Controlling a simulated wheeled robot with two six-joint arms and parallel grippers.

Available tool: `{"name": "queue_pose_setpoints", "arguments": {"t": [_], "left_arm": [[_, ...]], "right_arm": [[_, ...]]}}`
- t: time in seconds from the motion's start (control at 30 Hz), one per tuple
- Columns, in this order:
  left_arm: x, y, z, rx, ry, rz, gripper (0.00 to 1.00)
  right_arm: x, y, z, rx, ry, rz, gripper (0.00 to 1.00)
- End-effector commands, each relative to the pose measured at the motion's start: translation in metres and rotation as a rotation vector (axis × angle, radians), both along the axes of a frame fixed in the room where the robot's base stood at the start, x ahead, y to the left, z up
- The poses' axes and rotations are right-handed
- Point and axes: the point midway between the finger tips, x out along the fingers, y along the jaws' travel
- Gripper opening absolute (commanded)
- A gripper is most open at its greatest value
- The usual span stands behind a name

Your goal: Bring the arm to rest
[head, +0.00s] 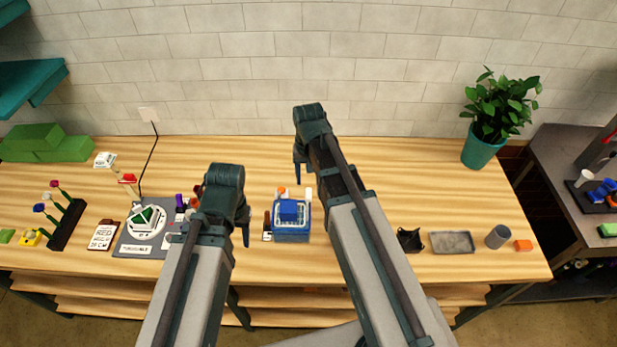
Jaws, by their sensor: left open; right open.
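My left arm reaches in from the lower left, and its gripper (245,236) hangs over the wooden bench (420,190), left of a blue crate (291,236). My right arm reaches further back, and its gripper (299,178) hangs above the bench, behind the crate. Both grippers are open, and I see nothing held in either. The fingers are small and partly hidden by my wrists.
The back middle right is clear.

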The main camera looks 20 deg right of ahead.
Motion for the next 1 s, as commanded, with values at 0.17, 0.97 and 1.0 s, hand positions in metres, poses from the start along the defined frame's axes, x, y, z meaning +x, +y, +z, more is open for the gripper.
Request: {"name": "queue_pose_setpoints", "arguments": {"t": [0.17,0.97,1.0], "left_arm": [[0.0,0.0,0.019,0.0,0.0,0.01,0.5],[0.0,0.0,-0.097,0.001,-0.001,0.0,0.5],[0.0,0.0,-0.109,0.0,-0.002,-0.002,0.5]], "right_arm": [[0.0,0.0,0.019,0.0,0.0,0.0,0.55],[-0.067,0.06,-0.097,-0.044,0.026,0.281,0.55],[-0.075,0.067,-0.109,-0.049,0.03,0.317,0.55]]}}
